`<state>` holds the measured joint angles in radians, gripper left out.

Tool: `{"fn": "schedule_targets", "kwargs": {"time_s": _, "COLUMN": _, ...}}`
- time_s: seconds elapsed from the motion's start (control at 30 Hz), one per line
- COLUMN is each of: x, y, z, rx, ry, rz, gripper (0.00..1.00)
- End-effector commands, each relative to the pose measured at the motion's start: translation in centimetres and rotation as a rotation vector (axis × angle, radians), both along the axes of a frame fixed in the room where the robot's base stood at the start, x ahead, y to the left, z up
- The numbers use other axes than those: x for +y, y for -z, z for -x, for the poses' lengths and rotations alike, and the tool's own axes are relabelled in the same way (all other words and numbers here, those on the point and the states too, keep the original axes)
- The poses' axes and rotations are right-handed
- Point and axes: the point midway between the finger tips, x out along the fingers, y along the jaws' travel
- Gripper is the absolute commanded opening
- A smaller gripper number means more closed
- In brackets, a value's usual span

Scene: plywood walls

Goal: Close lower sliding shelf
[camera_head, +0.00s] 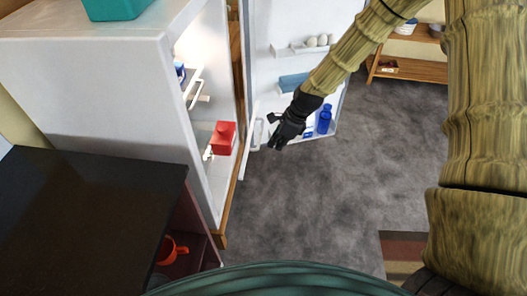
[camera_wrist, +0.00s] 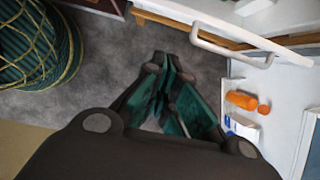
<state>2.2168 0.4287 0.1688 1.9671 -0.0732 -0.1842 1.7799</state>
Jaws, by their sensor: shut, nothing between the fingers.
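The white fridge (camera_head: 110,85) stands open on the left in the head view. Inside it, white rails or shelf edges (camera_head: 201,98) show at mid height. A red box (camera_head: 222,138) sits lower down at the opening, with a small white piece (camera_head: 208,153) beside it. The lower sliding shelf is seen too edge-on to tell how far out it is. My gripper (camera_head: 277,142) is shut and empty, to the right of the red box and in front of the open door. Its fingers (camera_wrist: 162,75) point over the floor in the wrist view, apart from the white bar handle (camera_wrist: 232,48).
The open fridge door (camera_head: 272,75) carries eggs, a blue tray and a blue bottle (camera_head: 324,119). An orange bottle (camera_wrist: 242,100) lies right of my fingers. A dark counter (camera_head: 85,215) stands front left. Grey floor (camera_head: 310,205) is clear; a wooden shelf (camera_head: 412,62) stands behind.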

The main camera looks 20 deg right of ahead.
Motion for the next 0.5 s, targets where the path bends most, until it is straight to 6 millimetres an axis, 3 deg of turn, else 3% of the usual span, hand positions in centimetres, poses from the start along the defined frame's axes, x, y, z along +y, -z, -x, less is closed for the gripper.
{"fn": "schedule_targets", "kwargs": {"time_s": 0.5, "x": 1.8, "y": 4.9, "z": -0.7, "rx": 0.001, "ry": -0.003, "rz": 0.000, "gripper": 0.00}}
